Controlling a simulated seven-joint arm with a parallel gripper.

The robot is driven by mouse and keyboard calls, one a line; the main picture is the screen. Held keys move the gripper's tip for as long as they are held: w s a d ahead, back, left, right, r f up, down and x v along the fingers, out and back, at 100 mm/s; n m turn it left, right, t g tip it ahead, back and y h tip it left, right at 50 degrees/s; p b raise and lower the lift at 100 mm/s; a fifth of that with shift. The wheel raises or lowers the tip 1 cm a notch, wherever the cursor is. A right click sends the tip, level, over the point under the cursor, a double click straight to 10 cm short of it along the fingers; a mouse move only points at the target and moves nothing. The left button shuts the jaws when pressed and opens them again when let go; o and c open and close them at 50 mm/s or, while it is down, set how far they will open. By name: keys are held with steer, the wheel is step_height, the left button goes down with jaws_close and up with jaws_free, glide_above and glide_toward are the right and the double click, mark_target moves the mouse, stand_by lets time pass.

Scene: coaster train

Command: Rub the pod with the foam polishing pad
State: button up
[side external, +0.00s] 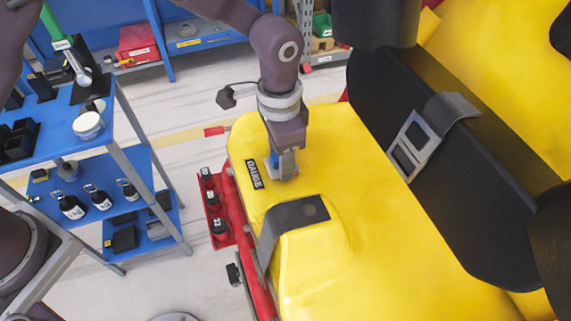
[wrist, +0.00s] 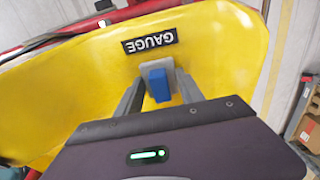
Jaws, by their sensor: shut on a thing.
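The pod (side external: 370,255) is the large glossy yellow body filling the right of the side view. It also fills the wrist view (wrist: 80,85). My gripper (side external: 282,172) points down over the pod's upper left part, beside the black GAUGE label (side external: 254,174). In the wrist view, the two fingers (wrist: 160,92) are closed on a small blue block (wrist: 158,85), which appears to be the foam polishing pad. The pad is at or very near the yellow surface; its underside is hidden, so I cannot tell whether it touches.
A dark strap piece (side external: 300,212) lies on the pod below my gripper. A black seat with a metal buckle (side external: 412,145) is to the right. Red rail with black numbered parts (side external: 216,200) runs along the left edge. A blue cart (side external: 120,170) with bottles stands further left.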

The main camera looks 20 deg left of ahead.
steer(key=shift+w+a, duration=1.95)
step_height(320, 180, up, 8)
